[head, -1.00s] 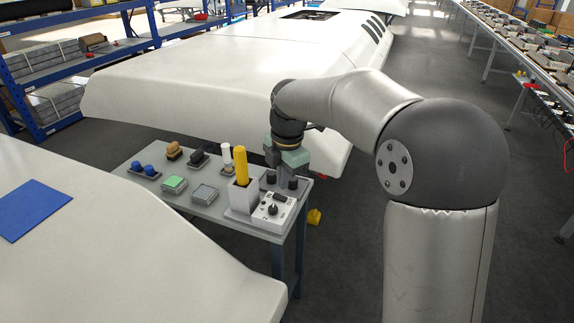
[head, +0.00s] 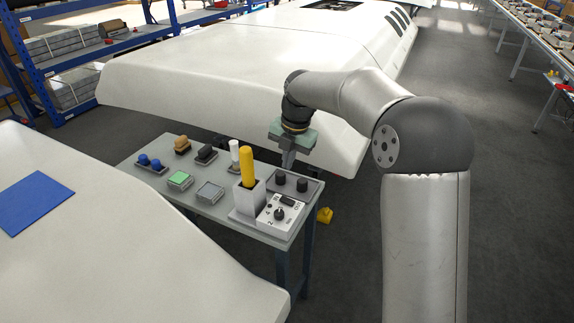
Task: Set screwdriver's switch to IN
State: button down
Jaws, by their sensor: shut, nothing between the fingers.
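A yellow-handled screwdriver (head: 247,167) stands upright in a light grey holder (head: 249,201) near the right end of the small table. Beside the holder, to its right, is a white control box (head: 268,224). It carries a black rotary knob (head: 279,214) and a small dark part (head: 288,200) behind it. The markings are too small to read, so I cannot tell the setting. My gripper (head: 288,166) points down, shut and empty, just behind two black knobs (head: 291,181) on a grey plate. It appears apart from the control box.
The grey table (head: 220,222) also holds a green button (head: 179,179), a grey button (head: 209,192), blue knobs (head: 150,162), and brown (head: 182,144) and black (head: 206,153) parts. A white cylinder (head: 234,150) stands behind the screwdriver. Large white panels flank the table. A yellow object (head: 324,215) lies beyond its right edge.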

aim_at(282, 197)
jog(key=f, duration=0.4)
jog(key=a+f, duration=0.1)
jog(key=f, duration=0.2)
jog(key=w+f+p, duration=0.1)
jog(key=f, duration=0.3)
jog(key=shift+a+f, duration=0.3)
